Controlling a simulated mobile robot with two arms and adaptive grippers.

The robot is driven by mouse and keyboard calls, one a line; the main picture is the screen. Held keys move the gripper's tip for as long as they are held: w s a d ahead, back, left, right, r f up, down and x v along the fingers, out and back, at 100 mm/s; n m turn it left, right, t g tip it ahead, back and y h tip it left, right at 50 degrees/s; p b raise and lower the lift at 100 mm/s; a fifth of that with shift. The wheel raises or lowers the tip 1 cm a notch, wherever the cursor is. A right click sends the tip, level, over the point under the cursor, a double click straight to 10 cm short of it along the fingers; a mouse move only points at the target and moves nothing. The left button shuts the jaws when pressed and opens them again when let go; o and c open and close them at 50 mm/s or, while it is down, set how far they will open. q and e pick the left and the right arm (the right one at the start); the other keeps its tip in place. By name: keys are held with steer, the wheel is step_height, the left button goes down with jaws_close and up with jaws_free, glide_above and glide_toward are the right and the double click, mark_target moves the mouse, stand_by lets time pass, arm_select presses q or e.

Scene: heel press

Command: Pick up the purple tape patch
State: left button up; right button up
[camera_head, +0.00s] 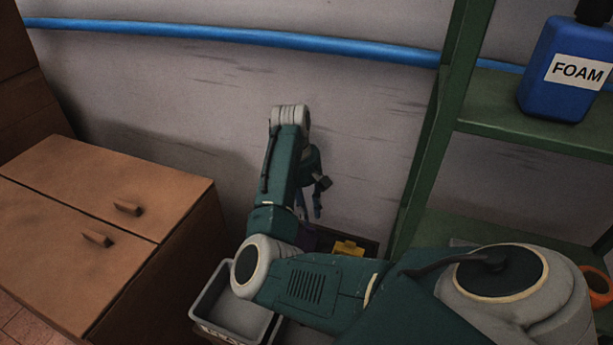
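A small purple patch (306,236) shows low in the middle, beside a yellow piece, partly hidden behind my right arm; I take it to be the tape patch. My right arm comes in from the right, bends at the elbow and reaches up towards the wall. My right gripper (311,208) hangs fingers down just above the purple patch. Its two fingers look apart, with nothing seen between them. Whether a finger touches the patch cannot be told. My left gripper is not in view.
The yellow piece (347,248) lies on a dark surface (371,246). A grey labelled bin (212,291) stands in front. A wooden cabinet (100,230) is at left. A green shelf (540,133) at right holds a blue FOAM bottle (566,85). An orange ring (597,296) is lower right. A blue pipe (240,35) crosses the wall.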

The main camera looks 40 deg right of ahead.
mark_target(310, 231)
steer(key=f, duration=0.4)
steer(key=shift+s+d, duration=0.15)
steer(key=shift+s, duration=0.05)
steer(key=shift+f, duration=0.45)
steer(key=c, duration=0.5)
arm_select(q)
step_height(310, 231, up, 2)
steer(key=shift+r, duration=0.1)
arm_select(e)
steer(key=shift+c, duration=0.2)
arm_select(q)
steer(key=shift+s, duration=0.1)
arm_select(e)
steer(key=shift+r, duration=0.2)
jaws_close()
arm_select(q)
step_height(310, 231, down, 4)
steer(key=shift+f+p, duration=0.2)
steer(key=shift+p, duration=0.15)
arm_select(e)
step_height(310, 231, up, 10)
steer(key=shift+f, duration=0.2)
